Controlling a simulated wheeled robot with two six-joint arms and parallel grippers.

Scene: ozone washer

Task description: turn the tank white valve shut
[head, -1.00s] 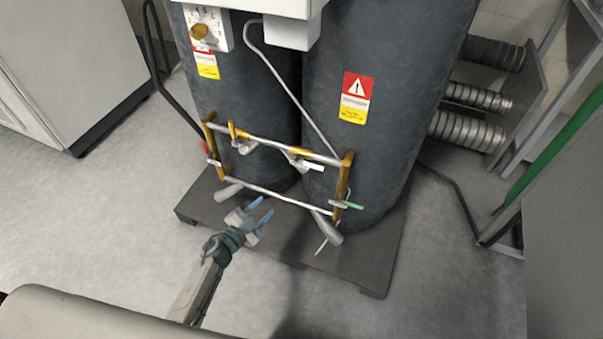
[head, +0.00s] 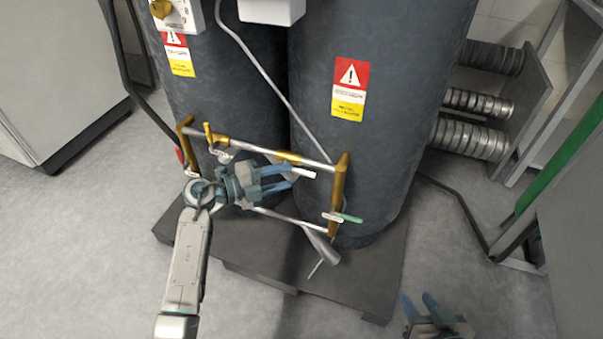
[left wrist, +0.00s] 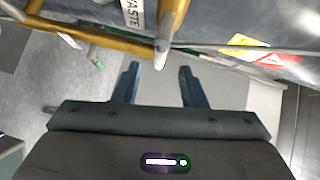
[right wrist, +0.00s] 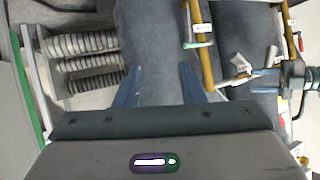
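The tank white valve shows its white handle (head: 303,172) on the yellow and silver pipe frame in front of the two dark tanks. My left gripper (head: 290,178) is open beside it, partly hiding the valve body. In the left wrist view the white handle (left wrist: 164,48) hangs down from the yellow pipe, its tip near the gap between the open fingertips (left wrist: 158,67); no grip on it shows. My right gripper (head: 419,297) is open and empty low at the right, well away. Its view also shows the white handle (right wrist: 240,62) and the open fingers (right wrist: 160,67).
A green-handled valve (head: 348,217) sits on the frame's right side. A small lever valve (head: 221,154) is on its left. The tanks (head: 385,130) stand on a dark platform (head: 350,287). Ribbed hoses (head: 470,135) and a metal rack are at the right. The floor in front is open.

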